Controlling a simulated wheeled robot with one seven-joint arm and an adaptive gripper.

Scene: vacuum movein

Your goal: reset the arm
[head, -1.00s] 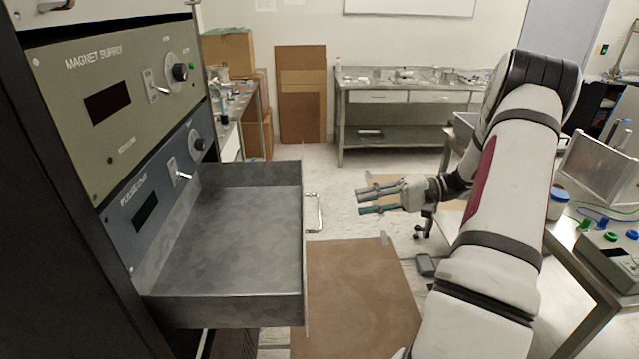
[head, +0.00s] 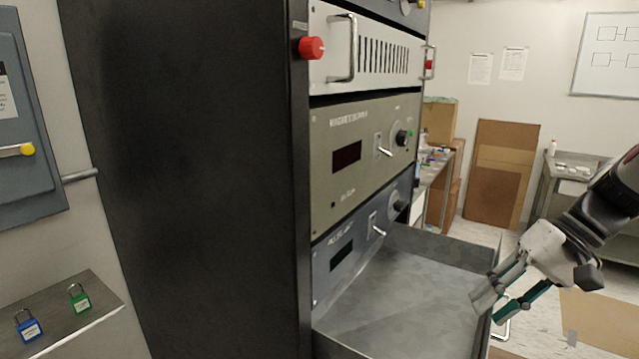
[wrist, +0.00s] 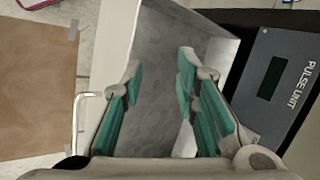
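My gripper (head: 497,303) is at the right in the head view, close to the outer end of an open metal drawer (head: 415,290). Its green-padded fingers are spread apart with nothing between them. In the wrist view my gripper (wrist: 160,85) is open and the bare drawer floor (wrist: 178,45) shows past the fingers. I cannot tell whether the fingers touch the drawer. The drawer's handle (wrist: 78,120) is left of the fingers there.
The drawer sticks out of a black rack (head: 190,170) with a pulse unit panel (head: 345,255) and a magnet supply panel (head: 355,150). Blue (head: 28,325) and green (head: 80,297) padlocks rest on a shelf at left. Brown boards (head: 502,170) lean on the back wall.

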